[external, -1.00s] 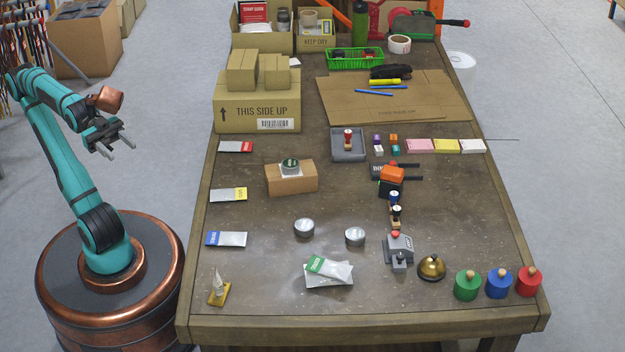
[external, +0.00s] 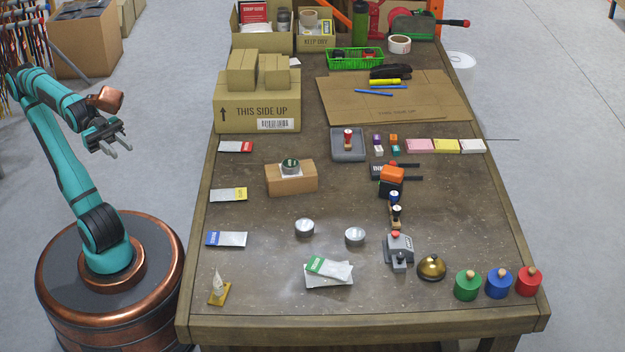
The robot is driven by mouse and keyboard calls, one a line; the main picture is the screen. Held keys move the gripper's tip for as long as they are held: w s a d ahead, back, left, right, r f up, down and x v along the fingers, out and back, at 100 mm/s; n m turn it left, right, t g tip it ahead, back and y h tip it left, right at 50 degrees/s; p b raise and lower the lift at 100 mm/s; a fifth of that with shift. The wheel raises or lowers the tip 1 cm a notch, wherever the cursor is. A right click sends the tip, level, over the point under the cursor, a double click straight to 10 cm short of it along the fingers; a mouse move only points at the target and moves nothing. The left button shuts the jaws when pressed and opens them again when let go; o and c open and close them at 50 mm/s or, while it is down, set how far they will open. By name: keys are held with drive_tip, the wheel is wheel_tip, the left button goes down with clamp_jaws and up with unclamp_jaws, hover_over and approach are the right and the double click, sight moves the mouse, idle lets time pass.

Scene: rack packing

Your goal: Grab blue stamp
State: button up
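A small stamp with a dark blue part (external: 394,196) stands right of the table's middle, just in front of the orange and black blocks. A similar stamp with a dark, blackish handle (external: 396,212) stands close in front of it. My gripper (external: 122,149) is off the table's left edge, in the air, far from the stamps. Its two fingers are apart and nothing shows between them.
Ahead of the stamps are a grey device with a red knob (external: 399,250), a brass bell (external: 431,267), and green (external: 467,285), blue (external: 499,283) and red (external: 529,282) knobbed pots. Left are tins, packets and a cardboard block (external: 291,180). Boxes (external: 257,112) fill the back left.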

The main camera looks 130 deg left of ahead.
drive_tip(key=w+a+r+n+g+y, duration=0.1)
drive_tip(key=w+a+r+g, duration=0.2)
drive_tip(key=w, duration=0.5)
drive_tip(key=w+a+r+n+g+y, duration=0.1)
drive_tip(key=w+a+r, duration=0.35)
drive_tip(key=w, duration=0.25)
drive_tip(key=w+a+n+g+y, duration=0.1)
drive_tip(key=w+a+g, duration=0.4)
drive_tip(key=w+a, duration=1.05)
drive_tip(key=n+g+h, duration=0.2)
drive_tip(key=n+g, duration=0.2)
drive_tip(key=g, duration=0.3)
hover_over(394, 193)
drive_tip(key=s+d, duration=0.1)
drive_tip(key=s, duration=0.1)
wheel_tip(394, 193, down, 19)
drive_tip(key=f, duration=0.5)
drive_tip(key=w+f, duration=0.1)
drive_tip(key=f, duration=0.5)
drive_tip(key=w+a+f, duration=0.1)
drive_tip(key=f, duration=0.4)
drive_tip(key=shift+f, duration=0.4)
drive_tip(key=c, duration=0.6)
